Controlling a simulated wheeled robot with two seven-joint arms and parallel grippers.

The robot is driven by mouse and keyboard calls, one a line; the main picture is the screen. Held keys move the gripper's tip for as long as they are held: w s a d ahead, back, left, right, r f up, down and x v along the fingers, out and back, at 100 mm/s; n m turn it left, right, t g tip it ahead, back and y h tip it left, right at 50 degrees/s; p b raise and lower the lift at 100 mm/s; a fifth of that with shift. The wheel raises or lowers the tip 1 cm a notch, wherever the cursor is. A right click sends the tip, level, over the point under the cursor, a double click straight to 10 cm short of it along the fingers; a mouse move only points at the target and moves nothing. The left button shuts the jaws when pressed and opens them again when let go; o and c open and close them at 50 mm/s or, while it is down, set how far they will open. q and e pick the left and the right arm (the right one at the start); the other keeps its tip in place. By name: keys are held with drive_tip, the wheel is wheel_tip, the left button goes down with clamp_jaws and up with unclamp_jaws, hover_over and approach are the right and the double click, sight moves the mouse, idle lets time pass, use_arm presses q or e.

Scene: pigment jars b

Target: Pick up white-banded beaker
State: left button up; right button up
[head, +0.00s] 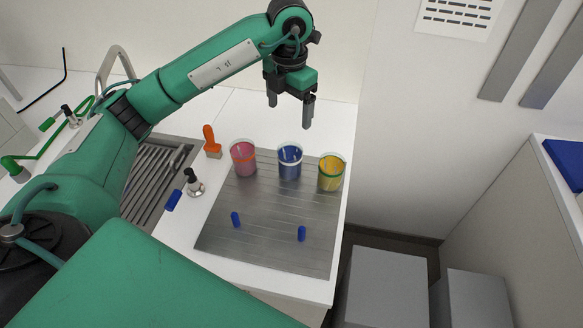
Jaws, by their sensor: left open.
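Three clear beakers stand in a row at the back of a grey metal board (266,213). The left beaker (243,159) holds pink contents and has an orange-red band. The right beaker (331,174) holds yellow contents and has a green band. My left gripper (290,115) is open and empty, fingers pointing down, above and slightly behind the middle beaker, apart from it. My right gripper is not in view.
Two blue pegs (236,219) (301,233) stand at the front of the board. An orange-handled brush (211,141) is left of the pink beaker. A tap fitting (193,183) and ribbed drainer (160,180) lie further left. The counter ends just right of the board.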

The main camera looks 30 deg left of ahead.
use_arm(q)
wheel_tip(320, 180, down, 3)
drive_tip(key=b, duration=0.2)
drive_tip(key=p, duration=0.2)
approach(289, 157)
drive_tip(key=s, duration=0.1)
drive_tip(key=s+d+f, duration=0.1)
drive_tip(key=shift+s+d+f, duration=0.2)
drive_tip(key=shift+s+f, duration=0.1)
drive_tip(key=shift+s, duration=0.05)
wheel_tip(289, 157, down, 5)
drive_tip(key=shift+r+p, duration=0.15)
drive_tip(key=shift+p, duration=0.75)
drive_tip(key=shift+f, duration=0.3)
drive_tip(key=c, duration=1.1)
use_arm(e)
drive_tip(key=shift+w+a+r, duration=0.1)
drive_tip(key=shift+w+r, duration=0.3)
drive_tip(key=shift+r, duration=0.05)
